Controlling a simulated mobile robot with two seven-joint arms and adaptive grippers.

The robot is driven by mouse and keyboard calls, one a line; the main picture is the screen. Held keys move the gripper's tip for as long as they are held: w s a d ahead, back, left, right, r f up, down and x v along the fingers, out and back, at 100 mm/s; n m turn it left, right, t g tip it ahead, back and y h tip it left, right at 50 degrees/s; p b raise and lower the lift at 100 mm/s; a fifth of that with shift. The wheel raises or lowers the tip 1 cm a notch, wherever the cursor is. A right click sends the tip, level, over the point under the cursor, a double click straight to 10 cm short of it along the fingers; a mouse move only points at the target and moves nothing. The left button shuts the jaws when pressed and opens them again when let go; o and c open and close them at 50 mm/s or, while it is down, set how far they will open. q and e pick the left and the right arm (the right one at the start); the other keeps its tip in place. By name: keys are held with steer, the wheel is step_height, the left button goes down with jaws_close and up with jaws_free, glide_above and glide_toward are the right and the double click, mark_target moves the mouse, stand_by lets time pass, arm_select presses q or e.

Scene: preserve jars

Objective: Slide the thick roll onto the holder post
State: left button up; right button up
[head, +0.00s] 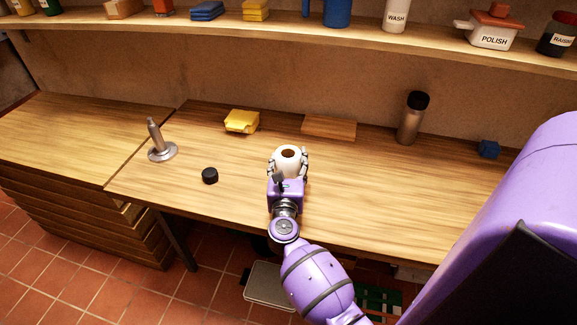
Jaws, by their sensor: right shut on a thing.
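The thick roll (289,153) is white with a dark brown hole in its top. My right gripper (289,167) is shut on the roll, one finger at each side. I cannot tell whether the roll touches the table or hangs just above it. The holder post (155,134) is a grey upright post on a round metal base (162,152), at the left part of the table and well left of the roll. Nothing is on the post. My left gripper is not in view.
A small black cap (210,176) lies between post and roll, nearer the front edge. A yellow block-like thing (241,121), a wooden board (329,127), a dark-lidded flask (411,118) and a blue cube (489,149) stand along the back. A loaded shelf (290,27) runs above.

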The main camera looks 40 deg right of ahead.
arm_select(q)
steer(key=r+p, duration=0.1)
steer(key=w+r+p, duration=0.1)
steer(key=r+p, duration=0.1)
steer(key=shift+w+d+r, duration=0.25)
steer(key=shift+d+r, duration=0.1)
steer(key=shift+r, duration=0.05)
arm_select(e)
steer(key=s+d+r, duration=0.2)
steer(key=s+r, duration=0.9)
steer(key=s, duration=0.2)
steer(key=shift+s+d, duration=0.3)
steer(key=shift+s, duration=0.1)
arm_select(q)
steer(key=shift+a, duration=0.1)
